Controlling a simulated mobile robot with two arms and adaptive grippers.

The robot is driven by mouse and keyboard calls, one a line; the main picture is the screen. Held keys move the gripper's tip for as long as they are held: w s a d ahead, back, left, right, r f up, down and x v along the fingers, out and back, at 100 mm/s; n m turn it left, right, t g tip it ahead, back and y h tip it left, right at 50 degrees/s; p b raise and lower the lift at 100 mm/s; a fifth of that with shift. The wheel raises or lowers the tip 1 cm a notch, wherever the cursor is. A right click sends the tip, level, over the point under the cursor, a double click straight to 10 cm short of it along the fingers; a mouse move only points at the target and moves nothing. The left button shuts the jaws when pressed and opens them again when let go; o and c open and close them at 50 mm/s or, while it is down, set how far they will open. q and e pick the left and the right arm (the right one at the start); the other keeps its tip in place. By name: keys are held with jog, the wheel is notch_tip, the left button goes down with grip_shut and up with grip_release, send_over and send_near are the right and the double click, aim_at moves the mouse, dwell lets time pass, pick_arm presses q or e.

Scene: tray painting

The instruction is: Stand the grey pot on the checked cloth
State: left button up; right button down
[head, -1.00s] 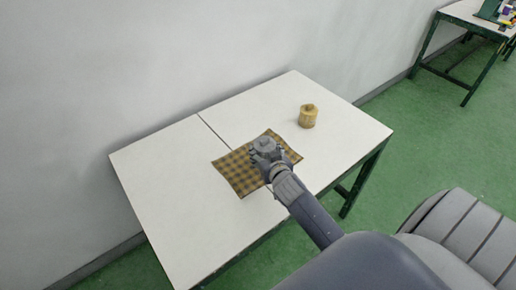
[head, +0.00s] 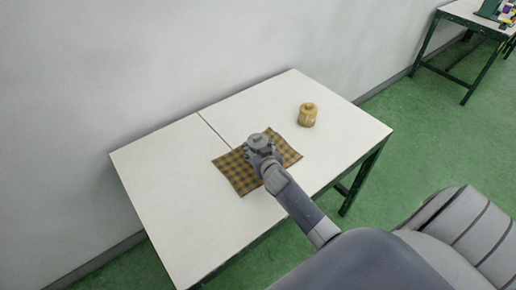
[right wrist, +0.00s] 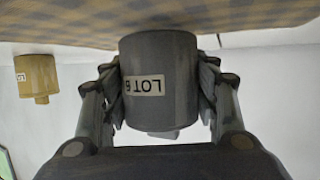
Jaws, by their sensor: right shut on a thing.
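The grey pot (right wrist: 160,80) is a dark cylinder with a pale label reading "LOT 6". In the head view the grey pot (head: 258,140) is over the checked cloth (head: 236,178), near its far edge. My right gripper (head: 262,152) is shut on the pot. In the right wrist view, which shows the scene upside down, the fingers grip both sides of the pot. Its base is at or very near the checked cloth (right wrist: 160,20); I cannot tell whether they touch. The pot looks about upright. My left gripper is out of view.
A yellow pot (head: 307,115) stands on the white table (head: 160,185) to the right of the cloth, apart from it. It also shows in the right wrist view (right wrist: 36,76). The table's left half is clear. A wall (head: 120,70) runs behind the table.

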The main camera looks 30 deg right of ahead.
jog(key=shift+f+b, duration=0.55)
jog(key=c, duration=0.6)
grip_release()
jog(key=shift+r+p, duration=0.5)
jog(key=shift+r, duration=0.05)
jog(key=shift+s+a+r, duration=0.1)
jog(key=shift+s+r, duration=0.05)
jog(key=shift+s, duration=0.1)
jog(key=v, duration=1.1)
jog(key=shift+s, duration=0.25)
jog(key=shift+r, duration=0.1)
